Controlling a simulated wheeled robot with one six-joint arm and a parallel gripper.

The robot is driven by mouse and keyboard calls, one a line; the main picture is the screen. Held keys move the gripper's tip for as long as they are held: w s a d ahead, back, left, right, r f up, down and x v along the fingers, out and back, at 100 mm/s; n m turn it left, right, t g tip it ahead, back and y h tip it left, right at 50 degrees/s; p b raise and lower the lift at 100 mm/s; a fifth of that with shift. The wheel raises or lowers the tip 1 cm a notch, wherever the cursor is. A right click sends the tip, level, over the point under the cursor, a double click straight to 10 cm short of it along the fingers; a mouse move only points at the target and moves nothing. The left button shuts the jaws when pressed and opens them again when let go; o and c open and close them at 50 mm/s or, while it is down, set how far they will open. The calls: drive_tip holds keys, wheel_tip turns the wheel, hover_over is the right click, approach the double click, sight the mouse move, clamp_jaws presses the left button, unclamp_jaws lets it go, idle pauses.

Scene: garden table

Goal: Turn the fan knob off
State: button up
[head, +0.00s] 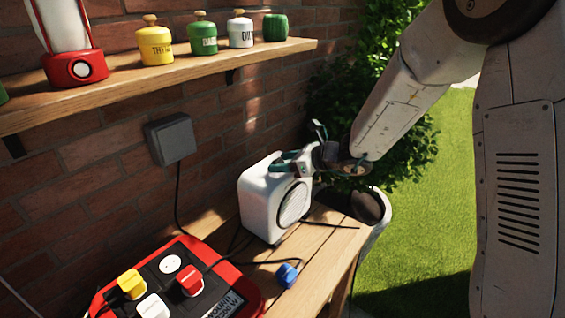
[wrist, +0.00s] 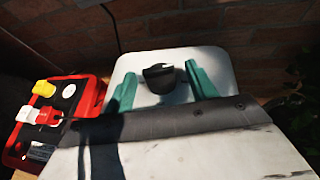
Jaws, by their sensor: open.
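The fan is a white box (head: 262,205) with a round grille on its front, standing on the wooden table. Its top (wrist: 212,60) fills the middle of the wrist view. A dark knob (wrist: 158,78) sits on that top and is hidden in the head view. My gripper (head: 284,162) is at the fan's top. Its two green fingers are spread apart, one on each side of the knob in the wrist view. A gap shows between each finger and the knob, and nothing is held. I cannot tell how far the fingertips are above the top.
A red power strip (head: 252,293) with coloured plugs lies left of the fan. A blue plug (head: 287,274) and dark cables lie on the table (head: 318,262). A shelf (head: 130,86) with a lantern and several canisters runs along the brick wall. A bush (head: 345,95) grows behind.

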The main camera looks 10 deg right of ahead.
drive_tip(key=shift+w+a+f, duration=0.15)
drive_tip(key=shift+a, duration=0.05)
drive_tip(key=shift+c, duration=0.4)
drive_tip(key=c, duration=0.9)
drive_tip(key=shift+n+g, duration=0.4)
